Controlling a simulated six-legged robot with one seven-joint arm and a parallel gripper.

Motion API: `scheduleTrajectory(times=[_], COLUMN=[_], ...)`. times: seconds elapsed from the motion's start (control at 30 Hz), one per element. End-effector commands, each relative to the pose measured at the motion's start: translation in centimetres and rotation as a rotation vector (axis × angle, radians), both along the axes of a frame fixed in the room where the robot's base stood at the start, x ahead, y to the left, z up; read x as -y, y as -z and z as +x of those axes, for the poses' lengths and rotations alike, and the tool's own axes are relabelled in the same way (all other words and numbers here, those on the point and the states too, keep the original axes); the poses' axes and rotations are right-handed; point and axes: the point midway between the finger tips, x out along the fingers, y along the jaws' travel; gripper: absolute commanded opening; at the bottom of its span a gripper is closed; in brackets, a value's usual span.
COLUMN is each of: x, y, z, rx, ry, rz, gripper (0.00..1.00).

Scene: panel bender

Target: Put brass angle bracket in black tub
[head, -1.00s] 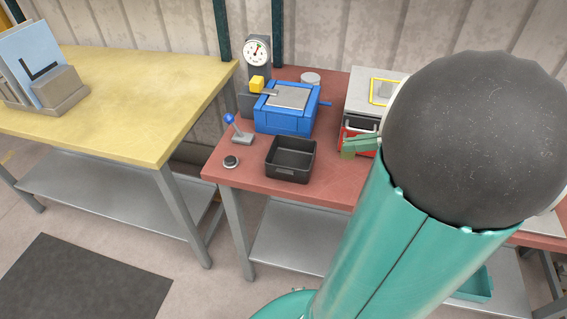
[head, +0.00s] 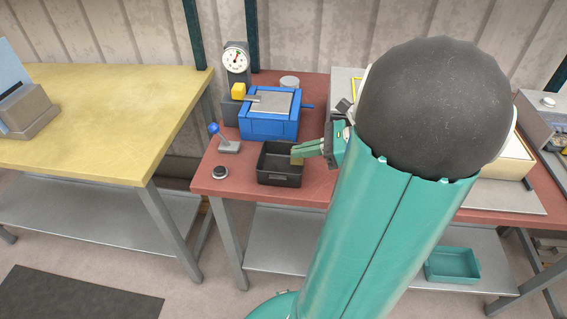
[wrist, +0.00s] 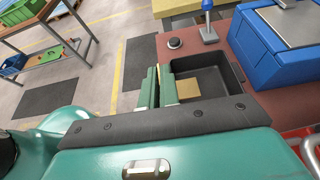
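The black tub (head: 279,180) stands open near the front edge of the red-brown bench, and it also shows in the wrist view (wrist: 232,72). My gripper (head: 308,149) reaches over the tub's right side from the right. Its green fingers (wrist: 159,88) are close together, shut on the brass angle bracket (head: 297,159). In the wrist view a flat brass face of the bracket (wrist: 188,89) sticks out beside the fingers, seen against the tub's inside. The part between the fingers is hidden. I cannot tell how high the bracket is above the tub floor.
A blue machine block (head: 268,125) stands behind the tub, with a dial gauge (head: 236,62) behind it. A blue-knobbed lever (head: 228,145) and a black button (head: 220,172) are left of the tub. A yellow table (head: 100,110) stands further left.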

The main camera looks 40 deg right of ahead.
Motion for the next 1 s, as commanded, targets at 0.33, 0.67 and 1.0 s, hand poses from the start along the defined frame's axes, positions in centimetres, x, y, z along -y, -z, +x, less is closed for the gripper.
scheduleTrajectory(times=[0.33, 0.67, 1.0], x=[0.6, 0.6, 0.6], y=[5.3, 8.3, 9.8], z=[5.6, 7.0, 7.0], rx=[0.0, -0.001, 0.0], ry=[-0.001, 0.001, 0.0], rz=[0.003, 0.006, 0.0], gripper=[0.0, 0.0, 0.0])
